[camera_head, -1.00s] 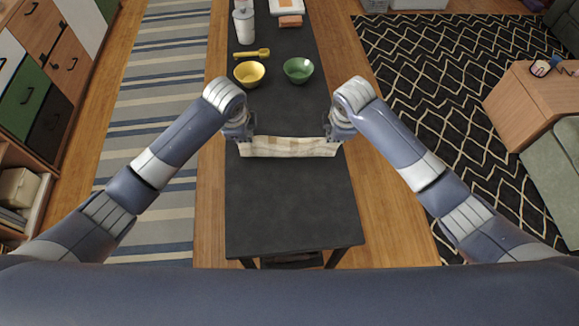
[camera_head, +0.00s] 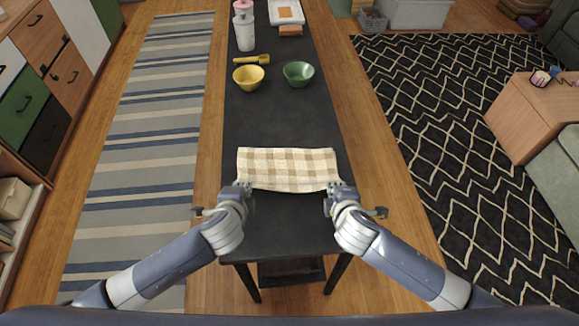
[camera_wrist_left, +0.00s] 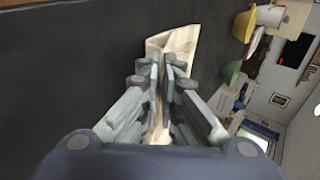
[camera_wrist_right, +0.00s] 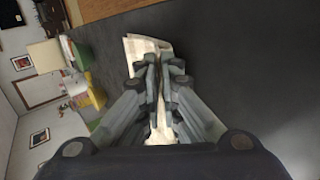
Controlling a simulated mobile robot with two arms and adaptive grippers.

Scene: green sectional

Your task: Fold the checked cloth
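The beige checked cloth (camera_head: 288,167) lies across the dark table (camera_head: 275,232) as a wide strip, with its near edge curving between my two grippers. My left gripper (camera_head: 243,188) is at the cloth's near left corner; in the left wrist view its fingers are closed together on the pale cloth (camera_wrist_left: 181,42). My right gripper (camera_head: 334,189) is at the near right corner; in the right wrist view its fingers are closed together on the cloth (camera_wrist_right: 146,46). The fingertips partly hide both corners.
A yellow bowl (camera_head: 248,77) and a green bowl (camera_head: 298,74) stand beyond the cloth.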

